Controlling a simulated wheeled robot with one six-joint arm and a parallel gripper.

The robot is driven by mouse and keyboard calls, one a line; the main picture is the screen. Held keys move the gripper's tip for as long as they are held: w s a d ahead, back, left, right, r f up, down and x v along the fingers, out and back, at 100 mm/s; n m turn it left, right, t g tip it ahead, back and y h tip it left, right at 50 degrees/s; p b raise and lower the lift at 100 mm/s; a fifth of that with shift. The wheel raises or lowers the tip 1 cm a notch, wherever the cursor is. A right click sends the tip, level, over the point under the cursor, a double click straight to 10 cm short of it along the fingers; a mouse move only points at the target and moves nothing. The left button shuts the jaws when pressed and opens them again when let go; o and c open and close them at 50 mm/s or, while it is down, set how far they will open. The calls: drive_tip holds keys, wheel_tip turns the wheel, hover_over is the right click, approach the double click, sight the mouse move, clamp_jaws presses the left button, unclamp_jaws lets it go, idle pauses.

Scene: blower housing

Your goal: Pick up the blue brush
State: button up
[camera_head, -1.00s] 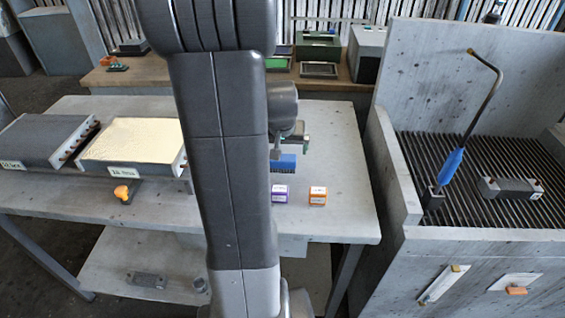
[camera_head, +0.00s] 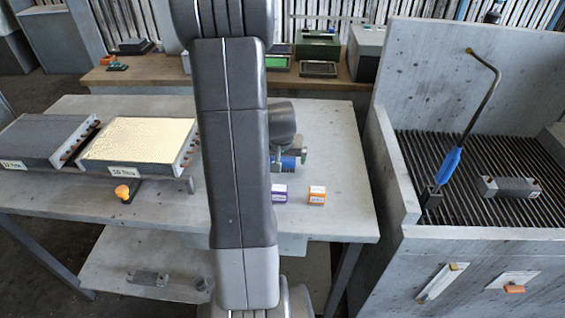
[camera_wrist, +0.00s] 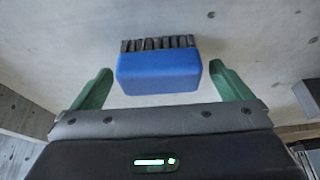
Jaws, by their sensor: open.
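The blue brush (camera_wrist: 158,72) shows in the wrist view, with a smooth blue body and a row of dark bristles on its far edge. My gripper (camera_wrist: 162,80) is open, its two green fingers on the left and right of the brush with a gap at each side. In the head view a small blue part of the brush (camera_head: 289,163) shows on the grey table, mostly hidden by my arm and wrist. My gripper (camera_head: 303,155) is at the brush there, partly hidden.
A cream-topped filter block (camera_head: 135,140) lies at the left. The table's right side is clear. A walled grate bench (camera_head: 470,200) stands further right.

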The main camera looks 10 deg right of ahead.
drive_tip(key=c, duration=1.2)
wheel_tip(320, 180, up, 10)
drive_tip(key=shift+r, duration=0.1)
drive_tip(key=o, duration=0.3)
drive_tip(key=shift+c, duration=0.4)
drive_tip(key=shift+a, duration=0.1)
